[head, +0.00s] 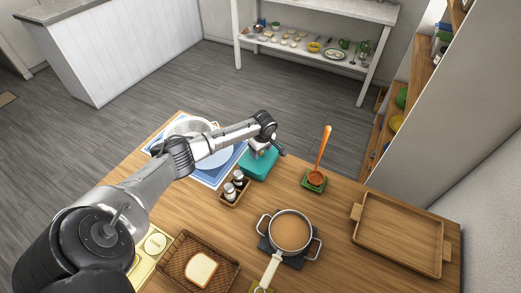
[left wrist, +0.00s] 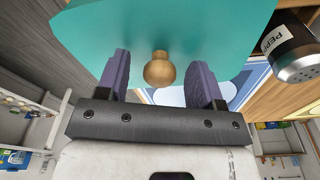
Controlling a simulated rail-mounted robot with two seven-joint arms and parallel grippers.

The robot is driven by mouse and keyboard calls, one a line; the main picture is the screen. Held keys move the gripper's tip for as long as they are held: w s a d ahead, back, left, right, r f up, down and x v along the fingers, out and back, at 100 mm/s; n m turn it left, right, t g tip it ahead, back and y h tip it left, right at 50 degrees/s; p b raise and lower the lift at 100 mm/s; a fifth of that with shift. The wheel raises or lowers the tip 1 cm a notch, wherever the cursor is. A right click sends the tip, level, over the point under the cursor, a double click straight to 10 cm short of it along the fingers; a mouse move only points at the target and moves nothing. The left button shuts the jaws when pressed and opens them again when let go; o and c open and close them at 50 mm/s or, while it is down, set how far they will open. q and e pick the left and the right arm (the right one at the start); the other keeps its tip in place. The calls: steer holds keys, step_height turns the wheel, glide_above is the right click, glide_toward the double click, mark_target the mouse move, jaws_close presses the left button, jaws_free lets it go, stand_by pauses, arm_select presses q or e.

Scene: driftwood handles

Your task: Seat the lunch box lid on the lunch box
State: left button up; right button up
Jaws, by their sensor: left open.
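A teal lunch box piece (head: 259,165) sits near the far edge of the wooden table in the head view, partly hidden by my left arm. In the left wrist view a teal surface (left wrist: 215,30) with a round wooden knob (left wrist: 160,70) fills the top. My left gripper (head: 258,152) is over the teal piece. Its two fingers are apart in the left wrist view (left wrist: 162,75), one on each side of the knob, with gaps showing. I cannot tell lid from box, or how they sit together. My right gripper is not in view.
A caddy with shakers (head: 234,188) stands close in front of the teal piece; a pepper shaker (left wrist: 292,52) shows beside it. A blue-edged mat (head: 213,178) lies left.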

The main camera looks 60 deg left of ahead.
arm_select(q)
steer(key=shift+r, duration=0.5)
step_height(320, 180, up, 13)
steer(key=d+p, duration=0.1)
steer(key=p, duration=0.2)
steer(key=shift+w+d+f, duration=0.15)
steer(key=shift+d, duration=0.2)
